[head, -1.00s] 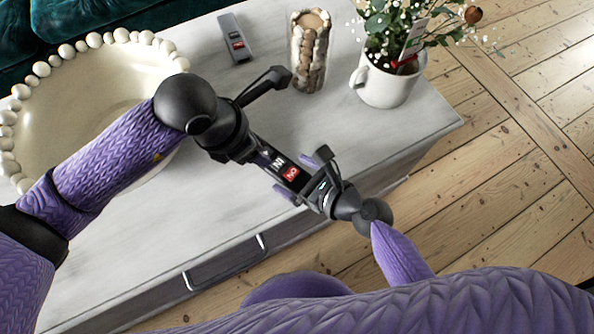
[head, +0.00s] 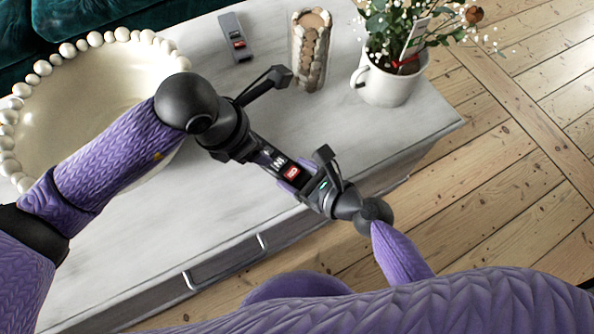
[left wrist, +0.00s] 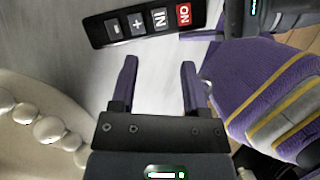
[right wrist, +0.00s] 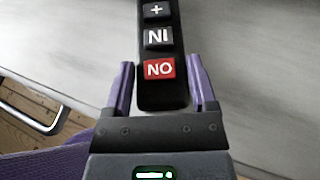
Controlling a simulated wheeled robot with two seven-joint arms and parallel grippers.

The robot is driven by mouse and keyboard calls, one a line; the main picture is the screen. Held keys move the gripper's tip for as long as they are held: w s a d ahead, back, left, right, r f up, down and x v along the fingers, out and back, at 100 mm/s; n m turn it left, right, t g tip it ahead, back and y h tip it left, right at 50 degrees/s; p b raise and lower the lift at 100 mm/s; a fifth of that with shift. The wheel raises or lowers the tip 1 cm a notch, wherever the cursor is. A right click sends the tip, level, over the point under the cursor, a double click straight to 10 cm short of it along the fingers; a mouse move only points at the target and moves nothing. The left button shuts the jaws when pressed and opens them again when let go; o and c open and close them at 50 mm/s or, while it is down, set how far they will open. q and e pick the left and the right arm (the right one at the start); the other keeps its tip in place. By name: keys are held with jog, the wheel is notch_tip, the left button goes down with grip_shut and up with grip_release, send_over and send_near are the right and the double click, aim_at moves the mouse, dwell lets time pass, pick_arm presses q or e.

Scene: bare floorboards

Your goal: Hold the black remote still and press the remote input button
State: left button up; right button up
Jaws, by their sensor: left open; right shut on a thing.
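The black remote (head: 269,155) is a slim bar above the table's front edge. In the left wrist view the remote (left wrist: 127,26) shows minus, plus, a white IN button (left wrist: 160,18) and a red ON button (left wrist: 184,14). My right gripper (right wrist: 160,72) is shut on the remote's red-button end, one purple finger on each side. The IN button also shows in the right wrist view (right wrist: 158,37), just beyond the red one. My left gripper (left wrist: 160,66) is open and empty, its fingertips apart from the remote's long side. In the head view its fingers are mostly hidden by the wrist.
Wooden floor lies right of the table.

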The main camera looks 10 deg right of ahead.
pick_arm(q)
grip_shut()
dwell(1.7)
